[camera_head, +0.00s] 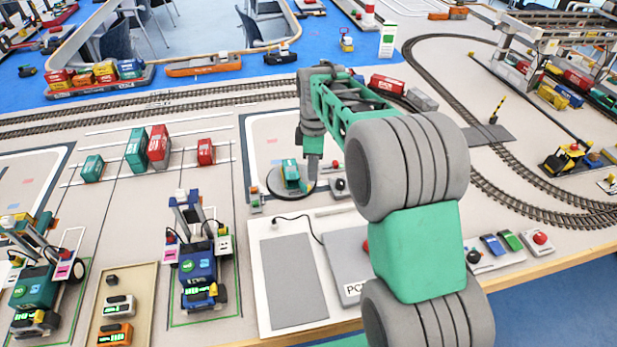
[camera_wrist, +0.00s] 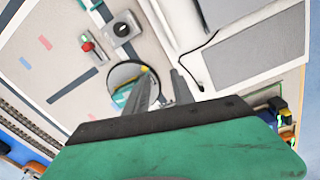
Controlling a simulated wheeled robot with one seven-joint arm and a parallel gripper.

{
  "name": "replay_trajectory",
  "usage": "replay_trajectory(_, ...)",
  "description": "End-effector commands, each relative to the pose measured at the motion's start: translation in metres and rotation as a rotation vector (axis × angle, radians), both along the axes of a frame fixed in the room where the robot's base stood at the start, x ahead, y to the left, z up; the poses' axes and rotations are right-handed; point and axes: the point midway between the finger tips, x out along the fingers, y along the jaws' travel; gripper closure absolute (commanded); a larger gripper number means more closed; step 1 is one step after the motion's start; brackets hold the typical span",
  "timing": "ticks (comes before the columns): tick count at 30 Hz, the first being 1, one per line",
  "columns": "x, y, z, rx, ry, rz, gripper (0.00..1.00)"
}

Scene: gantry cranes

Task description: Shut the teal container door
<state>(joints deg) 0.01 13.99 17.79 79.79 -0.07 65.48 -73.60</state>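A teal container (camera_head: 290,174) stands on a round dark turntable (camera_head: 272,184) in the middle of the head view. Its door is too small and too covered to make out. My gripper (camera_head: 311,180) points down close beside the container, on its right side. I cannot tell whether they touch. In the wrist view the fingers of my gripper (camera_wrist: 166,72) are a little apart with nothing between them. Part of the teal container (camera_wrist: 122,95) shows left of the fingers on the round turntable (camera_wrist: 122,70), and the left finger hides some of it.
Teal and red containers (camera_head: 158,147) stand to the left. Control boxes with a red button (camera_wrist: 88,46) and a dark knob (camera_wrist: 122,29) lie near the turntable. A white board with a grey pad (camera_head: 292,278) is in front. Rail track (camera_head: 480,165) curves at right.

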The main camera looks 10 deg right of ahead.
Motion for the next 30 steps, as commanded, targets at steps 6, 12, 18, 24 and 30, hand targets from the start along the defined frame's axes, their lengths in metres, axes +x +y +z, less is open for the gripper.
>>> replay_trajectory(6,0.051,0.0,-0.04,-0.009,0.052,0.358,0.7)
replay_trajectory(12,0.054,0.001,-0.063,-0.009,0.057,0.395,0.7)
replay_trajectory(18,0.054,0.001,-0.101,-0.009,0.054,0.394,0.7)
replay_trajectory(24,0.055,0.001,-0.119,-0.01,0.051,0.393,0.7)
replay_trajectory(30,0.055,0.001,-0.12,-0.01,0.051,0.392,0.7)
